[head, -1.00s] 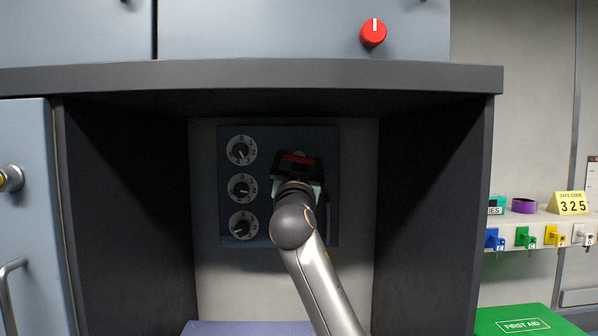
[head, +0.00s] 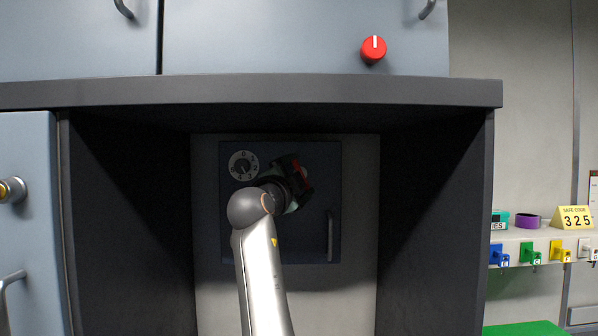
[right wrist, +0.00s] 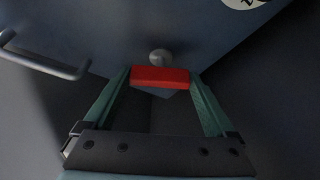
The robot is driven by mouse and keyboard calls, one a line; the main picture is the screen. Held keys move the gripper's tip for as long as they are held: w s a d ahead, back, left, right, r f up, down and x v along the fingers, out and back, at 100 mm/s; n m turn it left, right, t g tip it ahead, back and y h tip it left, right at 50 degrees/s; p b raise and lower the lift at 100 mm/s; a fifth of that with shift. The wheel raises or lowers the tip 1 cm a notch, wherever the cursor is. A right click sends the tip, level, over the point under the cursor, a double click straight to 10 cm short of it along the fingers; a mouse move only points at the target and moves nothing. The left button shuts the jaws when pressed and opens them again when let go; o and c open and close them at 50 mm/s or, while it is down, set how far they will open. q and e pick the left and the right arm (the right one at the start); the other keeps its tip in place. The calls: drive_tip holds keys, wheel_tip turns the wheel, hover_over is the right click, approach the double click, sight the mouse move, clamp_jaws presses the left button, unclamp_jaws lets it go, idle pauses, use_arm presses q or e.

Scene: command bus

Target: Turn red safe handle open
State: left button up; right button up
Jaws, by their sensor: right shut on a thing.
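The dark blue safe door (head: 322,250) is set in the back wall of a dark recess and looks closed. The red safe handle (head: 303,170) is on its upper right part and stands steeply tilted. My right gripper (head: 299,176) is shut on the handle. In the right wrist view the red handle (right wrist: 160,78) lies between the green fingers (right wrist: 160,88), below a round grey hub (right wrist: 160,56). One white dial (head: 243,165) shows at the upper left of the door. My arm hides the area below it. My left gripper is out of view.
A grey bar handle (head: 330,235) stands at the door's lower right and also shows in the right wrist view (right wrist: 45,55). Dark side walls (head: 435,225) and a thick ledge (head: 250,90) bound the recess. A yellow code sign reading 325 (head: 574,218) stands at right.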

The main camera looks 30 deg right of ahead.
drive_tip(key=shift+r+m+g+y+p, duration=0.1)
drive_tip(key=shift+m+g+y+p, duration=0.15)
drive_tip(key=shift+m+g+p, duration=0.65)
drive_tip(key=shift+r+m+y+p, duration=0.1)
drive_tip(key=shift+m+y+p, duration=0.25)
drive_tip(key=shift+m, duration=1.15)
drive_tip(key=shift+f, duration=0.1)
drive_tip(key=o, duration=1.1)
drive_tip(key=shift+c, duration=0.2)
drive_tip(key=b+v, duration=0.3)
drive_tip(key=v, duration=0.9)
drive_tip(key=shift+s+a+b, duration=0.15)
drive_tip(key=shift+a+b, duration=0.05)
drive_tip(key=shift+b, duration=0.15)
